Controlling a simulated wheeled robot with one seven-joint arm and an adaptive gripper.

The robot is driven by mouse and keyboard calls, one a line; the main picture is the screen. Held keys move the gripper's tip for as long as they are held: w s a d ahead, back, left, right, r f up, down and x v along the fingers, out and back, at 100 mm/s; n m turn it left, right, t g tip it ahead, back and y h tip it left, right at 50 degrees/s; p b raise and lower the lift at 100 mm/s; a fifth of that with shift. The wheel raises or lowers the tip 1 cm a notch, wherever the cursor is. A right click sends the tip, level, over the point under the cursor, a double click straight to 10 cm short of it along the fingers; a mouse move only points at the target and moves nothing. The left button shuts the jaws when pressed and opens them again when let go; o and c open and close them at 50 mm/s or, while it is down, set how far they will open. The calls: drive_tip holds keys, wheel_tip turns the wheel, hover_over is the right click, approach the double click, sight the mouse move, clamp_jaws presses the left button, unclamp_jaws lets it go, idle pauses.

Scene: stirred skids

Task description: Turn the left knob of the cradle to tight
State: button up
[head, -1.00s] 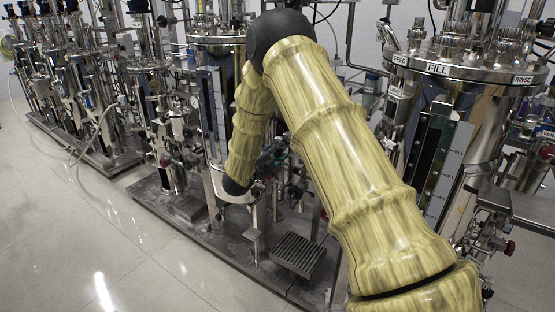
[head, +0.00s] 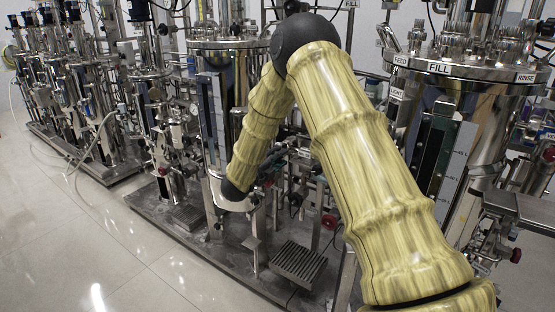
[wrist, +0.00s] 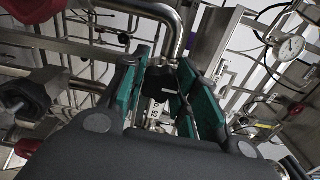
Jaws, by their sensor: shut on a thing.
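In the wrist view, a black knob (wrist: 158,84) with a white mark sits between the two teal finger pads of my gripper (wrist: 168,92). The gripper is shut on this knob. A pale label with dark print shows just below it. The cradle itself is mostly hidden, and I cannot tell a tight or loose marking. In the head view, my gripper (head: 270,166) is small and dark beside the steel pipework of the middle skid, partly hidden by my arm.
Red-handled valves (wrist: 40,14) and pipes crowd the left of the wrist view. A gauge (wrist: 291,47) stands at upper right. In the head view, a large vessel (head: 475,125) stands at right and a ribbed grate (head: 298,262) lies low on the skid. The floor (head: 90,240) at left is clear.

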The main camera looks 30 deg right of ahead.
drive_tip(key=o, duration=1)
drive_tip(key=shift+f, duration=0.1)
drive_tip(key=shift+o, duration=0.2)
drive_tip(key=shift+a, duration=0.1)
drive_tip(key=v, duration=1.2)
drive_tip(key=shift+s, duration=0.1)
